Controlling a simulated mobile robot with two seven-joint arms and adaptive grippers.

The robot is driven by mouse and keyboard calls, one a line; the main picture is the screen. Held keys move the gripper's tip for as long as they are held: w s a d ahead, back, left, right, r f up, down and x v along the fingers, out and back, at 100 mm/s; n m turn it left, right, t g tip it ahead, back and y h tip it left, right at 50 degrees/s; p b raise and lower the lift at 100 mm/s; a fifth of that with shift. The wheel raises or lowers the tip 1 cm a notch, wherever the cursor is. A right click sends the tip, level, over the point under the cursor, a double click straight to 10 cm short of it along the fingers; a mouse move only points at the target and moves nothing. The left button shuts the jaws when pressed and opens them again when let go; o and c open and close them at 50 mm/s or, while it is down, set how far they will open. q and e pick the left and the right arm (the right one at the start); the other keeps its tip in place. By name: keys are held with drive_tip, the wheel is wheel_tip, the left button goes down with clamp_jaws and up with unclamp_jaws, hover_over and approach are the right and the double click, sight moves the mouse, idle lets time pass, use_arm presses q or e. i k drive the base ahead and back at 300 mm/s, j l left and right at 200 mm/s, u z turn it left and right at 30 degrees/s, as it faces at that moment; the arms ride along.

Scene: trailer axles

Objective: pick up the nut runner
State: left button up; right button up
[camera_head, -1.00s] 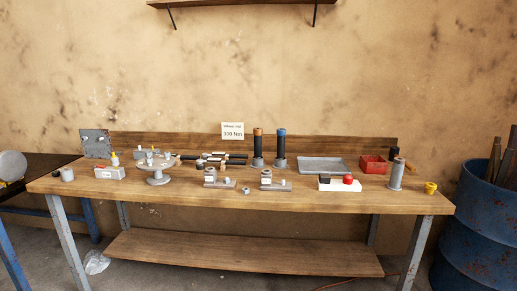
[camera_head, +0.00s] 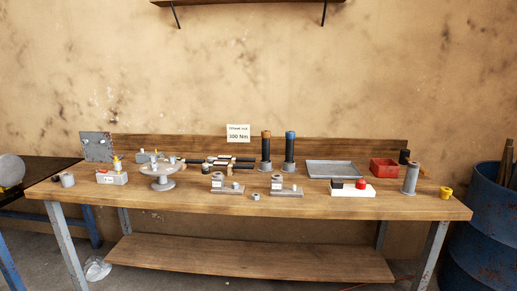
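No tool is clearly recognisable as the nut runner at this distance. Several dark-handled long tools (camera_head: 230,162) lie at the back middle of the bench. Two upright black cylinders stand beside them in grey round holders, one with an orange top (camera_head: 266,148) and one with a blue top (camera_head: 290,148). A small black item (camera_head: 404,157) with an orange-brown part shows at the back right, partly hidden behind a grey upright cylinder (camera_head: 410,178). Neither of my grippers is in view.
The wooden workbench (camera_head: 330,208) spans the view. It bears a grey tray (camera_head: 335,170), red bin (camera_head: 384,168), white box with red button (camera_head: 361,184), round grey stand (camera_head: 162,185) and yellow cup (camera_head: 446,192). A blue barrel (camera_head: 485,235) stands right. The bench's front strip is mostly clear.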

sight(266, 135)
drive_tip(key=i+j, duration=0.3)
drive_tip(key=j, duration=0.15)
drive_tip(key=i+j, duration=0.25)
drive_tip(key=j, duration=0.2)
drive_tip(key=i+j+u, duration=0.1)
drive_tip(key=i+j, duration=0.2)
drive_tip(key=j, duration=0.2)
drive_tip(key=i+j, duration=0.3)
drive_tip(key=j+u, duration=0.05)
drive_tip(key=j, duration=0.1)
